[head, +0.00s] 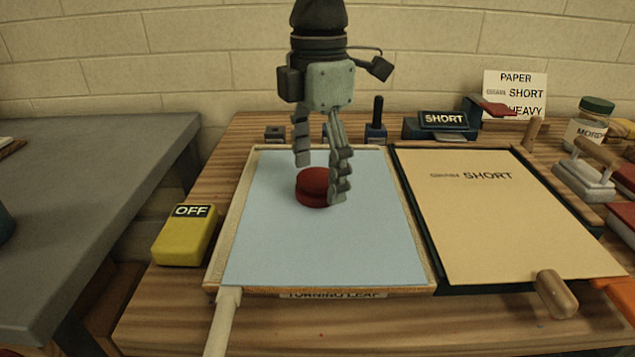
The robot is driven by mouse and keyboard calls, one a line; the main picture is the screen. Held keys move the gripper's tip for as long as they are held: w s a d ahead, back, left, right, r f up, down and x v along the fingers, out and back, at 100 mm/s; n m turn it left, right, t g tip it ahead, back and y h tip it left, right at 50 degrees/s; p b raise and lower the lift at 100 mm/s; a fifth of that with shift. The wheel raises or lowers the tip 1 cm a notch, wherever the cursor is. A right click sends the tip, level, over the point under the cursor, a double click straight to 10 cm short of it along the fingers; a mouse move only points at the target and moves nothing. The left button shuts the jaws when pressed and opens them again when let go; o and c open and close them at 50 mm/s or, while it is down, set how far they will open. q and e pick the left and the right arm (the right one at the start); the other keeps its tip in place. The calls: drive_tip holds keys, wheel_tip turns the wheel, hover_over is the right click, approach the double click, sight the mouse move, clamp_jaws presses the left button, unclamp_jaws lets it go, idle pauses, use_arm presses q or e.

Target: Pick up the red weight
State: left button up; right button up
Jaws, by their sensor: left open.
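The red weight (312,188) is a short round disc with a groove around it. It sits on the light blue sheet in the left tray (230,240), a little above the sheet's middle. My left gripper (320,180) hangs down from above and is open. One finger shows behind the weight's upper left. The other finger is in front of the weight's right edge and hides part of it. I cannot tell whether either finger touches the weight. My right gripper does not show.
A yellow block marked OFF (183,238) stands left of the tray. A tan board marked SHORT (500,230) lies to the right with a wooden handle (556,294) at its front edge. A SHORT stamp (443,121) and a paper sign (514,92) stand behind. A grey table (90,190) is at left.

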use_arm(q)
drive_tip(key=shift+f, duration=0.2)
drive_tip(key=c, duration=1.7)
drive_tip(key=shift+r, duration=0.15)
